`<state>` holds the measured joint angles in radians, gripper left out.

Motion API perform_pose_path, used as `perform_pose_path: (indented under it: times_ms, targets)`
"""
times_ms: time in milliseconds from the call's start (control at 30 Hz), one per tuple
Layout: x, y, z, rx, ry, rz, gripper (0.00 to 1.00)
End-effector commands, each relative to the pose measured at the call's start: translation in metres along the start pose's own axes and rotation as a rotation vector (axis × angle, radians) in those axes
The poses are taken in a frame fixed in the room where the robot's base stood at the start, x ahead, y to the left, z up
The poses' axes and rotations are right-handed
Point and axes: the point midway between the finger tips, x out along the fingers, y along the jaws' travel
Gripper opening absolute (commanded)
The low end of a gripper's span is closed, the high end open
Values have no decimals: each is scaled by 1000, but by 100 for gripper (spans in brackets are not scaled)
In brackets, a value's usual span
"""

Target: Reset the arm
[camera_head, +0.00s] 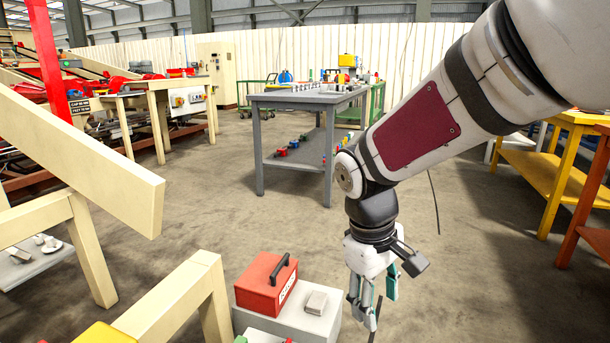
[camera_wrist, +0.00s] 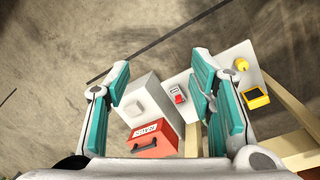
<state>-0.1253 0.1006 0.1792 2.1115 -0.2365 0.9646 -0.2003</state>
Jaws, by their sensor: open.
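My gripper (camera_head: 374,300) hangs down from my arm at the lower right of centre in the head view. It is just right of a grey block-like stand that carries a red box. In the wrist view my gripper (camera_wrist: 165,100) has its two teal-padded fingers wide apart, with nothing held between them. The red box (camera_head: 266,283) has a black handle and a white label; it also shows in the wrist view (camera_wrist: 153,138). A small grey block (camera_head: 316,302) lies beside it on the grey stand (camera_head: 325,325).
A beige wooden frame (camera_head: 85,150) fills the left foreground. A grey workbench (camera_head: 300,97) with small items stands further back. A yellow and orange table (camera_head: 560,180) is at the right. In the wrist view a yellow bin (camera_wrist: 256,98) sits on a white surface. Open floor lies between.

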Motion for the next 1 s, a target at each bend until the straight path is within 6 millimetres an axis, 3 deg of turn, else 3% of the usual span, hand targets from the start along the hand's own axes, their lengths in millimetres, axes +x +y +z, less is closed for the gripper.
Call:
perform_pose_path:
  times_ms: [33,200,500,800,933,1000]
  targets:
    - [-13,2,21,51,2,4,49]
    - [-41,-6,87,212,-2,-8,49]
    - [-62,-43,191,475,9,-72,49]
    - [-59,-82,246,631,27,-143,49]
    - [-54,-97,262,680,36,-172,49]
    - [-66,-94,262,682,39,-172,49]
